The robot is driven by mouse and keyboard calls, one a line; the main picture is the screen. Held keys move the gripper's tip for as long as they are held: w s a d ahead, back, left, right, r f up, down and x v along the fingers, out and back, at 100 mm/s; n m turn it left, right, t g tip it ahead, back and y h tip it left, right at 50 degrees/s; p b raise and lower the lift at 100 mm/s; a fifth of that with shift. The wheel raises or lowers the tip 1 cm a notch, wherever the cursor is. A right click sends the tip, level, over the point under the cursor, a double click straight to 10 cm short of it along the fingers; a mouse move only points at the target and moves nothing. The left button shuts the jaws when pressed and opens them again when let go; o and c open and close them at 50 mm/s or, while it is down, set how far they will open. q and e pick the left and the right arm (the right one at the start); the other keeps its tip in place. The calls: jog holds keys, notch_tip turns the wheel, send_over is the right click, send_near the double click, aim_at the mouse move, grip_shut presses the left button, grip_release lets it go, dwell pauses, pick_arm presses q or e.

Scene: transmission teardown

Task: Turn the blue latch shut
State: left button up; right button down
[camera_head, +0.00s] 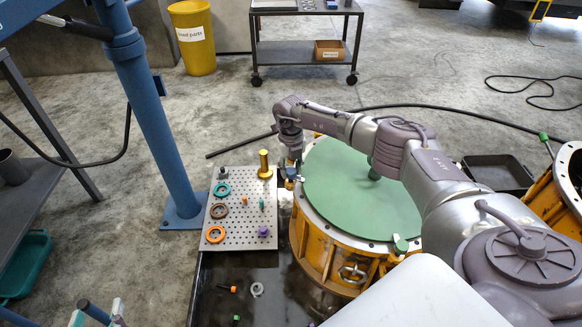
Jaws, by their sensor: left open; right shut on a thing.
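The blue latch (290,184) is at the left rim of the round yellow housing (309,250), which has a flat green top. The latch is small and partly covered by my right gripper. My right gripper (291,174) reaches over the housing from the right, points down and is shut on the blue latch. How far the latch is turned is too small to tell. I cannot make out my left gripper in this view.
A perforated tray (240,238) with rings, a brass post (264,164) and small parts stands left of the housing. A blue post (150,110) rises further left. A black tray (497,173) and another yellow housing (560,195) are at the right.

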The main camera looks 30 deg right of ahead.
aim_at(291, 171)
jog(key=n, duration=0.2)
jog(key=shift+n, duration=1.8)
jog(key=c, duration=0.8)
grip_release()
jog(key=shift+o, duration=0.2)
notch_tip(291, 171, up, 12)
